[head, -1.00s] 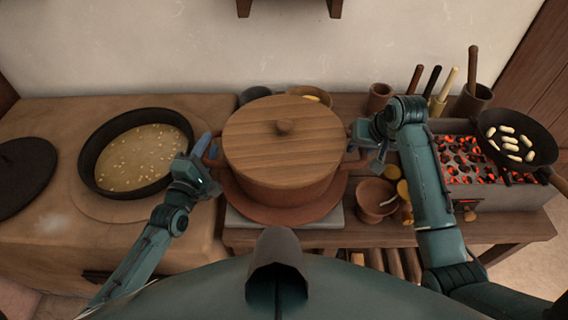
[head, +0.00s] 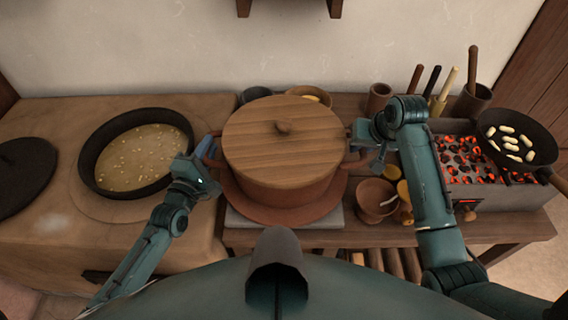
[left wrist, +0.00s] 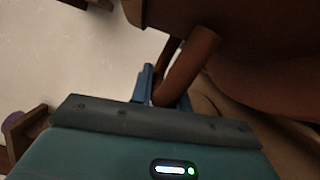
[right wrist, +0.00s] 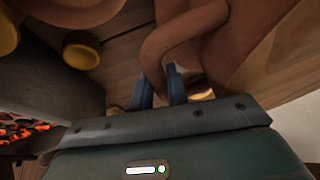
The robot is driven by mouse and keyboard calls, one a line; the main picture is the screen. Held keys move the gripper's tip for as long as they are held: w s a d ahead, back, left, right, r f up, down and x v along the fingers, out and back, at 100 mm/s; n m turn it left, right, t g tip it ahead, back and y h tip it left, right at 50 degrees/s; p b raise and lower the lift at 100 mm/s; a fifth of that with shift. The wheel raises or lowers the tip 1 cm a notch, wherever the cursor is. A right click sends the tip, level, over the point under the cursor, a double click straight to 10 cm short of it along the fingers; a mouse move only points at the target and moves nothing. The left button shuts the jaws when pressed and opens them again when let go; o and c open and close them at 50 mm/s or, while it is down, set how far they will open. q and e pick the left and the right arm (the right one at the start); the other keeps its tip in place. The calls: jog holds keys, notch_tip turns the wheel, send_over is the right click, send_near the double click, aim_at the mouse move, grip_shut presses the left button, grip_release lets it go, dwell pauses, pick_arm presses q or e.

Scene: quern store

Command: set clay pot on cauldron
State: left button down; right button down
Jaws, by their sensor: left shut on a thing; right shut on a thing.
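The clay pot (head: 283,190) is reddish-brown with a round wooden lid (head: 300,148) and a side handle on each side. It is over a round clay dish (head: 240,200) at the centre; I cannot tell whether it touches it. My left gripper (head: 209,152) is shut on the left handle, seen also in the left wrist view (left wrist: 190,65). My right gripper (head: 363,148) is shut on the right handle, seen also in the right wrist view (right wrist: 180,40). The cauldron (head: 88,160) is a wide black-rimmed vessel of pale speckled broth, left of the pot.
The cauldron is set in a clay stove (head: 40,225); a black lid (head: 22,175) lies at its far left. Small bowls (head: 374,198) stand right of the pot. A glowing brazier (head: 490,192) bears a pan (head: 545,140). Utensil jars (head: 472,103) stand behind.

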dwell(0.6)
